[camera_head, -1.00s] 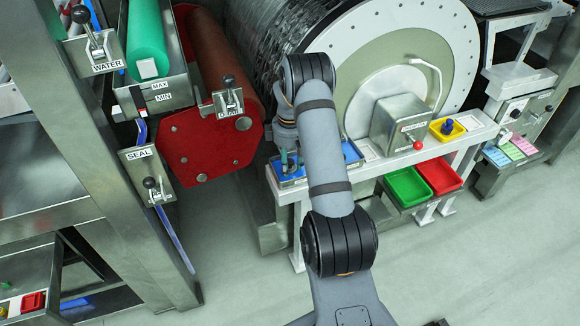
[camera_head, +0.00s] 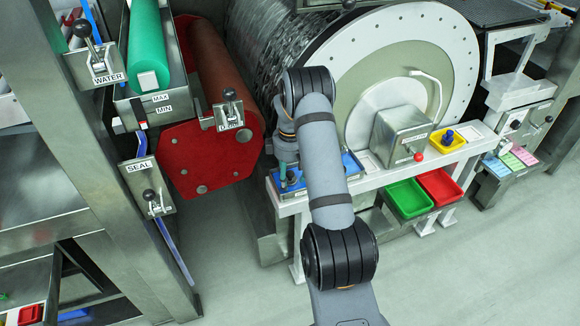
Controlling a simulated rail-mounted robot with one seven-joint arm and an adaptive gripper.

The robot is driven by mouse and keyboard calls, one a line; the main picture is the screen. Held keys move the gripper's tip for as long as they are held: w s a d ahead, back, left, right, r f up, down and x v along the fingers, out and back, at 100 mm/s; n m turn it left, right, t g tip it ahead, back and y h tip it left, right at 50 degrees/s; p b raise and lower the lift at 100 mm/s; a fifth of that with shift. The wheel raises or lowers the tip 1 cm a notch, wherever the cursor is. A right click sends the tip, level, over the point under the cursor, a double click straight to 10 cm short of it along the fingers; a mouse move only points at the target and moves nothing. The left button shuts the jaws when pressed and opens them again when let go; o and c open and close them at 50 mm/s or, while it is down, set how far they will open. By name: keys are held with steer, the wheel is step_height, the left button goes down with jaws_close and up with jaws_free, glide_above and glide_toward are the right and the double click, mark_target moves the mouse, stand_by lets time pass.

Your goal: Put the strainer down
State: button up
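My gripper (camera_head: 283,172) points down at the left end of a blue tray (camera_head: 354,166) on the white shelf in front of the drum. My arm covers much of the tray and part of the gripper. A teal piece shows at the gripper's lower end; I cannot tell whether it is a finger or a held handle. A small dark blue item (camera_head: 292,177) stands in the tray just right of it. I cannot make out the strainer, and the finger opening is too small and hidden to judge.
A grey box with a red knob (camera_head: 418,157) and a yellow tray (camera_head: 447,140) stand right on the white shelf (camera_head: 375,180). Green (camera_head: 408,198) and red (camera_head: 439,187) bins hang below. Left are a red roller end (camera_head: 205,165) and the SEAL lever (camera_head: 150,196).

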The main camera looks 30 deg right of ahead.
mark_target(290, 173)
step_height(290, 173, up, 13)
steer(key=shift+w+f, duration=0.1)
stand_by(0.5)
steer(key=s+a+f+b, duration=0.5)
steer(key=a+f+b, duration=0.2)
steer(key=f+b, duration=0.45)
steer(key=s+a+f+y+b, duration=0.1)
steer(key=s+a+f+b, duration=0.5)
steer(key=f+b, duration=0.55)
steer(key=s+a+f+b, duration=0.3)
steer(key=a+f+b, duration=0.55)
steer(key=b, duration=0.45)
steer(key=s+a+f+n+y+b, duration=0.1)
steer(key=s+a+f+b, duration=0.2)
steer(key=s+f+b, duration=0.9)
steer(key=s+a+f+n+t+y+b, duration=0.1)
steer(key=s+a+f+b, duration=0.2)
steer(key=s+f+b, duration=0.9)
step_height(290, 173, down, 8)
steer(key=b, duration=0.6)
steer(key=shift+s+a+f+n, duration=0.25)
steer(key=shift+s+a+n, duration=0.05)
steer(key=shift+s, duration=0.05)
steer(key=shift+c, duration=0.5)
